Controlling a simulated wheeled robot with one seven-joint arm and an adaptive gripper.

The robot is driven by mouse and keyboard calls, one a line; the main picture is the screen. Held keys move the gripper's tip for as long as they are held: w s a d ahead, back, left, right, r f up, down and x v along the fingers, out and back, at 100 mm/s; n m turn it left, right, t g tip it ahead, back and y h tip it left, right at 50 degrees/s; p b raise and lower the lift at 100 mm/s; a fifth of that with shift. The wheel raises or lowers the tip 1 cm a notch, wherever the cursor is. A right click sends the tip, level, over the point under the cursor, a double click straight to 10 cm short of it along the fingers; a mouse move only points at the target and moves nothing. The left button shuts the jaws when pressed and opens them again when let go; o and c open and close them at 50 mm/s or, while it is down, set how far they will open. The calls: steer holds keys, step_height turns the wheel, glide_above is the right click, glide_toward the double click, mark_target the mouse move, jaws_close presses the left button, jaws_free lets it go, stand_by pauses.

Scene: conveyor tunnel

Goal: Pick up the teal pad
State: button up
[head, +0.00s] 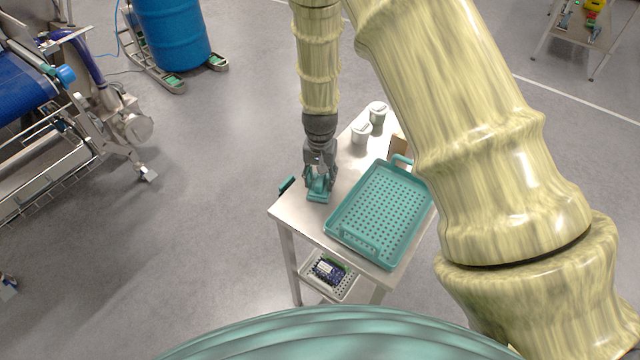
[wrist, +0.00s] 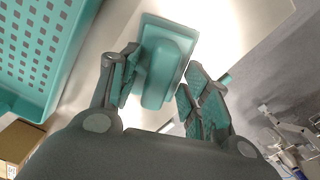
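The teal pad (head: 318,196), a flat base with a raised block-like grip, lies on the light table (head: 289,207) near its left edge. My gripper (head: 319,178) points down right above it and partly hides it in the head view. In the wrist view the pad (wrist: 166,62) shows between the two fingers of my gripper (wrist: 160,80). The fingers are spread, one on each side of the raised grip. A gap shows at the right finger; whether the left finger touches the pad I cannot tell.
A perforated teal tray (head: 338,229) stands on the table right of the pad. Two white cups (head: 361,133) stand behind. A small dark and teal piece (head: 287,184) is at the table's left edge. A lower shelf holds a basket (head: 346,291).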

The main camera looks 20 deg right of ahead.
mark_target(321, 177)
steer(key=shift+s+r, duration=0.35)
steer(key=shift+s, duration=0.05)
steer(key=c, duration=0.9)
steer(key=shift+w+f, duration=0.1)
steer(key=shift+f, duration=0.05)
jaws_close()
steer(key=shift+r+p, duration=0.35)
steer(key=shift+r, duration=0.05)
step_height(321, 177, up, 3)
steer(key=shift+r+p, duration=0.1)
steer(key=shift+p, duration=1.1)
steer(key=s+a+r+p, duration=0.1)
steer(key=s+a+p, duration=0.2)
steer(key=s+a, duration=0.7)
steer(key=shift+s+a, duration=0.2)
steer(key=shift+a, duration=0.85)
